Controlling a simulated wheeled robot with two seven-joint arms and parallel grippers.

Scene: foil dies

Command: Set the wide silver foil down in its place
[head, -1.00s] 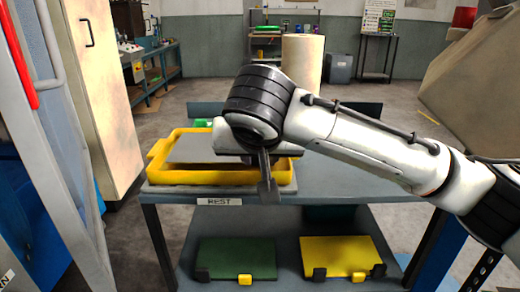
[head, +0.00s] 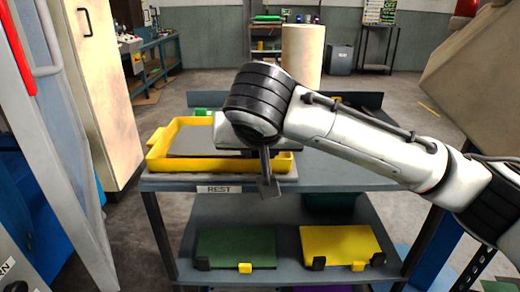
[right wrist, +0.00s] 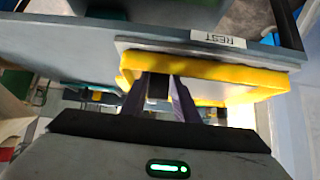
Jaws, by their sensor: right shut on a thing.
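The wide silver foil (head: 190,141) is a flat grey sheet at the yellow tray (head: 160,160) on the bench in the head view. It looks level and low within the tray's rim; whether it touches the floor of the tray cannot be told. Its right part is hidden by my right wrist. In the right wrist view my right gripper (right wrist: 165,88) is shut on a dark grip part of the foil at the yellow rim. The pale sheet (right wrist: 208,90) shows beside the fingers. My left gripper is not in view.
A REST label (head: 213,189) marks the bench (head: 335,174) front edge. The lower shelf holds a green plate (head: 236,244) and a yellow plate (head: 338,243) between small blocks. A tall cabinet (head: 98,70) stands left. The bench's right side is clear.

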